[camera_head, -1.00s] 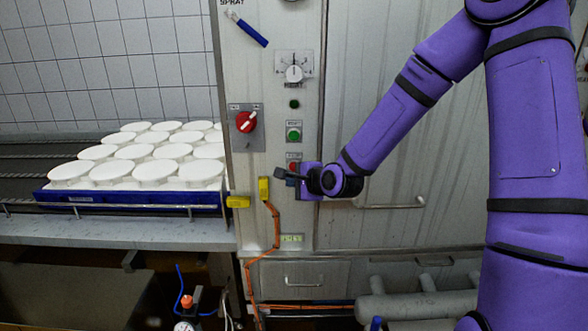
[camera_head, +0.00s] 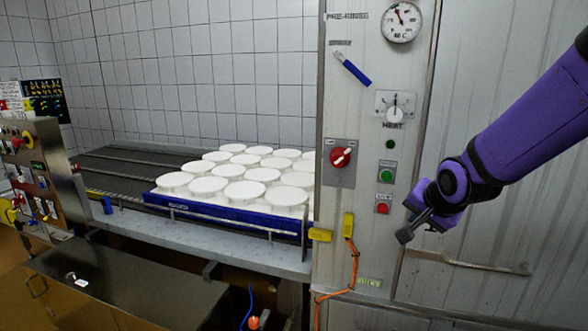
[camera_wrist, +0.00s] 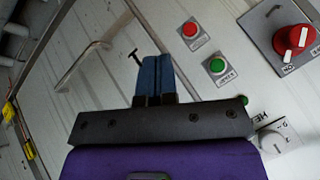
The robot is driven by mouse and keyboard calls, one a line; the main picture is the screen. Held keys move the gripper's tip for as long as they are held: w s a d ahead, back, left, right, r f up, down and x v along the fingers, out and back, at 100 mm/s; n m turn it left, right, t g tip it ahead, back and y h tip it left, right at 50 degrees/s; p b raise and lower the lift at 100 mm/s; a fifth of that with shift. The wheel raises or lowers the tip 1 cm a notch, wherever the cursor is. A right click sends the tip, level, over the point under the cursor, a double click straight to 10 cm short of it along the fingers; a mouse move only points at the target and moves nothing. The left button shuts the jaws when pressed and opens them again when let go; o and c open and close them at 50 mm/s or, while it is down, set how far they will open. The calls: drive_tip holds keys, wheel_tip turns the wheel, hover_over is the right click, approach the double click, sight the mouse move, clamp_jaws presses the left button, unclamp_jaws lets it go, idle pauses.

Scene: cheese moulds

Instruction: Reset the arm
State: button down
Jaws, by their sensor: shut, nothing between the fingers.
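My gripper (camera_head: 406,232) is at the end of my purple arm, at the right of the head view. It is in front of the metal machine panel, a little right of and below the red button (camera_head: 382,208). In the wrist view my gripper (camera_wrist: 154,62) shows its two blue fingers together, with nothing between them. The red button also shows in the wrist view (camera_wrist: 190,29), near the green button (camera_wrist: 217,65). The fingers appear apart from both buttons.
The panel carries a red rotary switch (camera_head: 341,156), a heat dial (camera_head: 394,112) and a gauge (camera_head: 402,22). A door handle (camera_head: 465,263) juts out below my gripper. At left, white moulds (camera_head: 208,185) stand in a blue tray (camera_head: 230,216) on a conveyor.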

drive_tip(key=s+d+r+n+g, duration=0.1)
drive_tip(key=s+r+n, duration=0.3)
drive_tip(key=s, duration=0.8)
drive_tip(key=s+d+r+n+g, duration=0.2)
drive_tip(key=s+r, duration=0.5)
drive_tip(key=s, duration=0.6)
drive_tip(key=shift+d+r+n+h, duration=0.25)
drive_tip(key=shift+d+n, duration=0.25)
drive_tip(key=shift+n, duration=0.5)
idle(1.0)
